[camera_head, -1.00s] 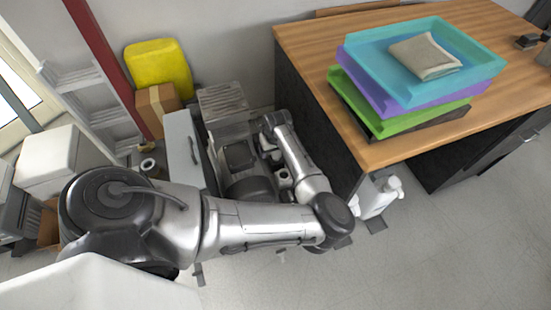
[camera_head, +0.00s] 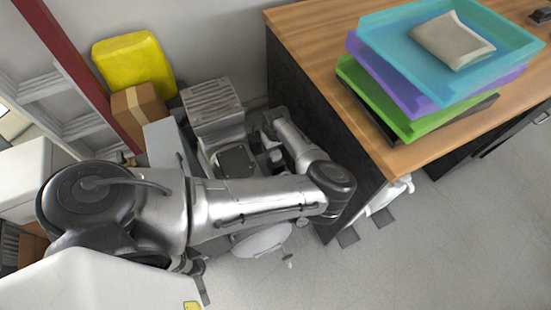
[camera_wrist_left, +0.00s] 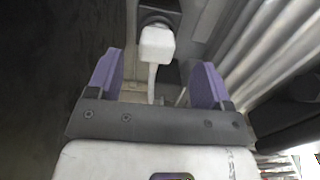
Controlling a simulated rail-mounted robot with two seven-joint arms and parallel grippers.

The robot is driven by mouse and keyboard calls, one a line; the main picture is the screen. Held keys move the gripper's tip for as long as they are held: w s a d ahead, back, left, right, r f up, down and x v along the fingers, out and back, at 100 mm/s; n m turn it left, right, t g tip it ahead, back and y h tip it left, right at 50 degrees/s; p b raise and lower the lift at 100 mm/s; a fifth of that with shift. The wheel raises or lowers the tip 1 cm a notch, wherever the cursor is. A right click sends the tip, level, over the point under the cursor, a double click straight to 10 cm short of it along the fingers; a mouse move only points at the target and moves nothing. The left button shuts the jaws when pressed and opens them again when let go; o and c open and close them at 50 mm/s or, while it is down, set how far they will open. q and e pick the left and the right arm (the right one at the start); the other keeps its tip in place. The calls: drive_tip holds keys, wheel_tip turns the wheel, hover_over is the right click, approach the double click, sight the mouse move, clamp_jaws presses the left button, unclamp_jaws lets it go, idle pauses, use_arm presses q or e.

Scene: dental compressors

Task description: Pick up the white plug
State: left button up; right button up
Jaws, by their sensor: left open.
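The white plug (camera_wrist_left: 157,45) shows in the left wrist view, at the top middle, against a dark socket-like part (camera_wrist_left: 158,14). A pale cord or strip hangs below it. My left gripper (camera_wrist_left: 157,62) is open, with one purple finger on each side of the plug's line. The plug appears a little beyond the fingertips, with clear gaps at both sides. In the head view, my left arm bends back toward the wall beside the desk, and I cannot make out the plug there. My right gripper is not in view.
The grey compressor (camera_head: 213,103) stands close beside my left forearm. The wooden desk (camera_head: 310,45) with its dark side panel is to the right, bearing stacked coloured trays (camera_head: 395,75). A cardboard box (camera_head: 140,108) and yellow container (camera_head: 133,62) stand at left. Open floor lies front right.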

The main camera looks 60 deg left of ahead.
sight(277, 154)
use_arm(q)
drive_tip(key=shift+f+b, duration=0.3)
drive_tip(key=shift+f, duration=0.5)
wheel_tip(277, 154, down, 5)
drive_tip(key=b, duration=0.4)
drive_tip(key=shift+w+a+r, duration=0.1)
drive_tip(key=shift+a, duration=0.05)
drive_tip(key=shift+c, duration=0.2)
drive_tip(key=c, duration=1)
drive_tip(key=shift+r, duration=0.15)
